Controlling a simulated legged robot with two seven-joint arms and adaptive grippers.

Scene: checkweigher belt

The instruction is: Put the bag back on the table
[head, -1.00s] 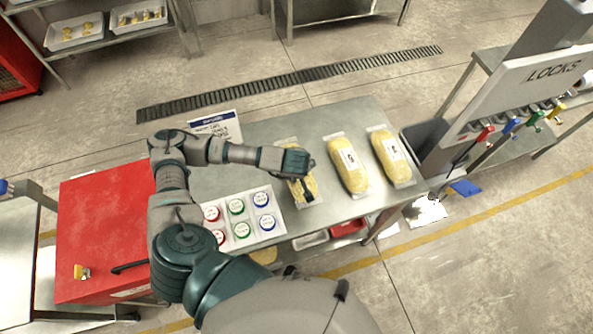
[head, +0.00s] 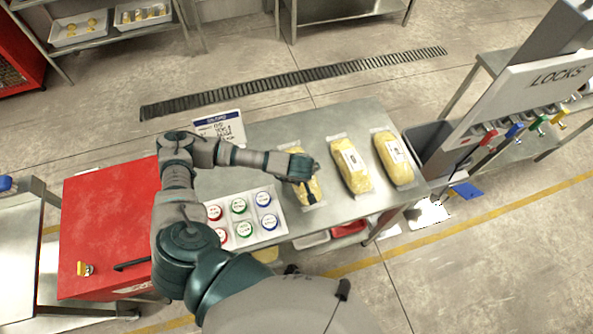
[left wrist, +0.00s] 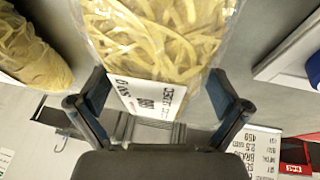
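The bag at the left end of the row (head: 316,187) is clear plastic with yellow contents. In the head view it lies lengthwise like the other two, at or just above the metal table (head: 270,124); any gap beneath is hidden. My left gripper (head: 305,186) is over it from above, a dark finger showing across it. In the left wrist view the bag (left wrist: 165,40) with its white label fills the space between the two fingers (left wrist: 158,88), which press against its sides. My right gripper is in neither view.
Two more bags (head: 351,166) (head: 394,158) lie to the right. A white tray of coloured round pieces (head: 242,232) is close at the left front. A printed sign (head: 220,127) stands behind my arm. A red cabinet (head: 105,225) is left, a locks board (head: 535,85) right.

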